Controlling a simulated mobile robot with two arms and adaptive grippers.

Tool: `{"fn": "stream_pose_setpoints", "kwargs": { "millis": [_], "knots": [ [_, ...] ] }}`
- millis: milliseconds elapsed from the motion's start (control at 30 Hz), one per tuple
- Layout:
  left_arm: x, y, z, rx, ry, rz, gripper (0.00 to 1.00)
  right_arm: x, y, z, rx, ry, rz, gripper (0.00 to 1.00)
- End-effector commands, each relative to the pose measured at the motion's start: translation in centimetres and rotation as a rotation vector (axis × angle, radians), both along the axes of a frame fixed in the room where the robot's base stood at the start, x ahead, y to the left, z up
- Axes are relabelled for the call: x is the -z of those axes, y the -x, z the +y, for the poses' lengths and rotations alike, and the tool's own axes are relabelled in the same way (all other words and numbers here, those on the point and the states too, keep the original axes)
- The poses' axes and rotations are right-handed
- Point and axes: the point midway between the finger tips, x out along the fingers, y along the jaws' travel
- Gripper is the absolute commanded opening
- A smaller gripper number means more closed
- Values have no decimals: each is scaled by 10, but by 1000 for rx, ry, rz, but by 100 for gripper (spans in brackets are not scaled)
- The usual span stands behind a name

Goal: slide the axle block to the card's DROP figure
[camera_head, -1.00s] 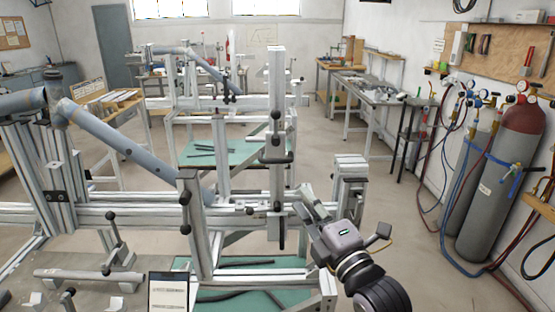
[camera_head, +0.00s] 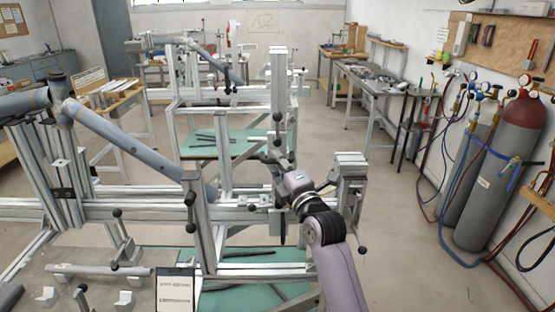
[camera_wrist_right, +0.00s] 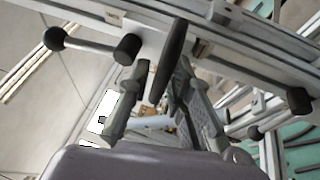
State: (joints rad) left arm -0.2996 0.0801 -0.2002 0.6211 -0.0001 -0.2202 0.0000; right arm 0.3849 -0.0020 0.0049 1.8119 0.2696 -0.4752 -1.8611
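The axle block looks to be the silver carriage (camera_head: 258,200) on the jig's long horizontal rail, at the foot of a tall upright post (camera_head: 278,85). A dark lever hangs below it. My right gripper (camera_head: 277,166) is at this carriage, partly hiding it. In the right wrist view its two fingers (camera_wrist_right: 163,68) are apart, with a dark lever (camera_wrist_right: 172,55) showing between their tips; I cannot tell whether they touch it. The card (camera_head: 175,289) stands at the front of the jig; its figures are too small to read. My left gripper is out of view.
A blue-grey tube (camera_head: 130,143) slopes down to the rail from the left. A clamp post (camera_head: 349,190) stands just right of my right arm. Green shelves (camera_head: 215,143) lie low behind and below. Gas cylinders (camera_head: 490,180) stand at the right, with open floor before them.

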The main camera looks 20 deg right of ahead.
Motion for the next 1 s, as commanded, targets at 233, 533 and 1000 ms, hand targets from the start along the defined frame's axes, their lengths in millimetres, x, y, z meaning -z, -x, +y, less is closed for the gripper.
{"fn": "stream_pose_setpoints", "kwargs": {
  "millis": [233,533,1000],
  "knots": [
    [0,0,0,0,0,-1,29,0,0,0,0,-1,0,17],
    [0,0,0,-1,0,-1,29,1,0,0,0,-1,1,0],
    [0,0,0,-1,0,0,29,1,0,0,0,-2,1,0]
  ]
}}
